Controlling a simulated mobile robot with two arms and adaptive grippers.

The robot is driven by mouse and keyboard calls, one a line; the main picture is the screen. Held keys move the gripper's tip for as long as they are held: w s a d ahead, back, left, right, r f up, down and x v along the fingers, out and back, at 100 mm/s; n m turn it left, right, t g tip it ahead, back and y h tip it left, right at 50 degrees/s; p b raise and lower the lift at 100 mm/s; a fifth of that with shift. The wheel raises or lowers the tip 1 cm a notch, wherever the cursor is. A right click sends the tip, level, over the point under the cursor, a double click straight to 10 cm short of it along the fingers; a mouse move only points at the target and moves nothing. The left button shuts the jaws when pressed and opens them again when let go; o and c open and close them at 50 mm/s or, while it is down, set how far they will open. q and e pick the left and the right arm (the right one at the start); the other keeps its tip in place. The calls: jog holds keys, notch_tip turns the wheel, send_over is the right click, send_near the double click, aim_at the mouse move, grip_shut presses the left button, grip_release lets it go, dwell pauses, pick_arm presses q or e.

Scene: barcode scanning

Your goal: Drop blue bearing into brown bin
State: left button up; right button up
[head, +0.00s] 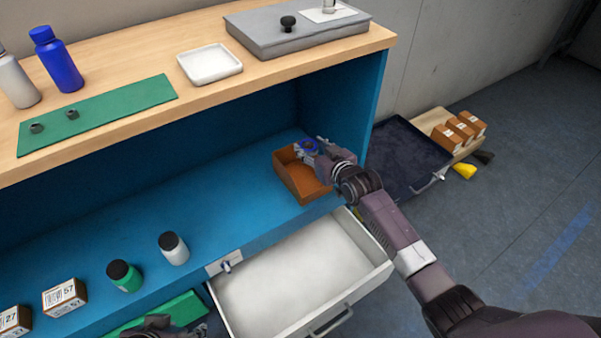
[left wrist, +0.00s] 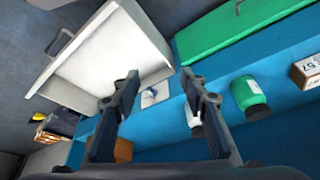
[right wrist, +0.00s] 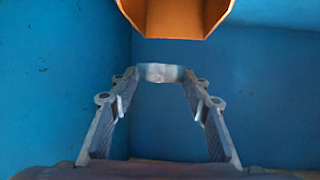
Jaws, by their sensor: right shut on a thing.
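The blue bearing (head: 307,146) is held in my right gripper (head: 312,148) above the far part of the brown bin (head: 289,180). In the right wrist view the bearing (right wrist: 160,72) is a pale, shiny ring between the fingertips of the right gripper (right wrist: 160,78), and the bin (right wrist: 178,18) shows as an orange-brown edge at the top. The bin sits on the blue shelf at its right end; its inside is partly hidden by my right arm. My left gripper (head: 165,327) is at the bottom edge of the head view. In the left wrist view the left gripper (left wrist: 158,82) is open and empty.
An open white drawer (head: 300,280) juts out below the shelf. A white jar (head: 173,248), a green jar (head: 124,276) and boxes (head: 64,298) stand on the shelf to the left. The blue side wall (head: 362,100) and upper wooden top (head: 130,60) enclose the bin's area.

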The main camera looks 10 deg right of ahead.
jog(key=shift+f+b, duration=0.7)
jog(key=shift+b, duration=0.1)
pick_arm(q)
jog(key=w+d+r+t+h+b, duration=0.1)
jog(key=w+d+r+t, duration=0.25)
jog(key=w+r, duration=0.35)
jog(key=w+d+r+t+h+b, duration=0.1)
jog(key=w+d+r+t, duration=0.1)
jog(key=w+r+t, duration=0.45)
pick_arm(e)
jog(key=shift+f, duration=0.8)
pick_arm(q)
notch_tip(320, 180, up, 15)
jog(key=w+d+t+h+b, duration=0.2)
jog(key=t+h+b, duration=0.1)
jog(key=t, duration=0.4)
jog(key=shift+f+m+h, duration=0.15)
jog(key=shift+m+h, duration=0.15)
jog(key=shift+m, duration=0.1)
pick_arm(e)
jog(key=shift+f, duration=1.35)
jog(key=o, duration=1.4)
jog(key=shift+f, duration=0.15)
